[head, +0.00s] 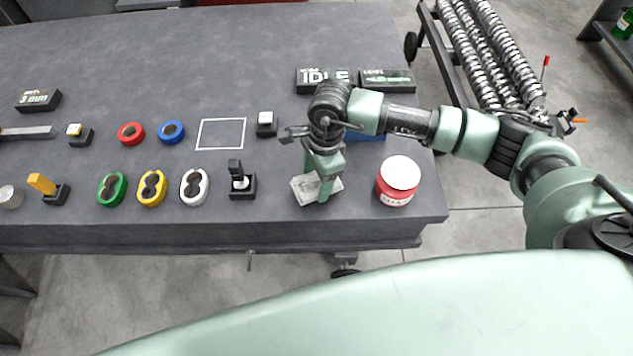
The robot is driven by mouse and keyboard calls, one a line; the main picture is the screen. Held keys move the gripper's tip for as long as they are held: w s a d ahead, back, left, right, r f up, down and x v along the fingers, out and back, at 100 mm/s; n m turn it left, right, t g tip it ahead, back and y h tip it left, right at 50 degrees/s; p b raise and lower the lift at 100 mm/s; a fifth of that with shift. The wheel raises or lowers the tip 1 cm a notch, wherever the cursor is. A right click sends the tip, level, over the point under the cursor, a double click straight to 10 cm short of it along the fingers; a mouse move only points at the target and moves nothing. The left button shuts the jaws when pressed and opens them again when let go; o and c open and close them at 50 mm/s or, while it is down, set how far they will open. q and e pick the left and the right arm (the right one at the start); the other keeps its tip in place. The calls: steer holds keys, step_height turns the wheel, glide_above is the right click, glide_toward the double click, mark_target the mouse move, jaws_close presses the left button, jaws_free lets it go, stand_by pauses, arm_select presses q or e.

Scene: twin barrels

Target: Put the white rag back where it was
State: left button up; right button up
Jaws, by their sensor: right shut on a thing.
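The white rag (303,190) is a crumpled greyish-white cloth near the front right of the dark table (270,60). My right gripper (318,183) points down over it and is shut on it, and its fingers hide part of the cloth. I cannot tell whether the rag touches the table or hangs just above it. A white square outline (221,134) on the table, to the left of the gripper, is empty. My left gripper is out of view.
A red tin with a white lid (398,178) stands right of the rag. A blue thing (366,135) is partly hidden behind my arm. A black switch (242,185), coloured oval pieces (151,188) and a small black block (266,124) stand to the left. Dark sign blocks (388,80) lie behind.

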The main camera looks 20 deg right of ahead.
mark_target(316, 186)
step_height(316, 186, down, 3)
steer(key=shift+r, duration=0.2)
steer(key=shift+f, duration=0.25)
steer(key=o, duration=1.2)
steer(key=shift+r, duration=0.35)
steer(key=r, duration=0.4)
steer(key=d+r+b, duration=0.1)
steer(key=r, duration=0.2)
steer(key=r+b, duration=0.1)
steer(key=r, duration=0.3)
steer(key=shift+w+d+r, duration=0.1)
steer(key=shift+d+r, duration=0.15)
steer(key=shift+r, duration=0.05)
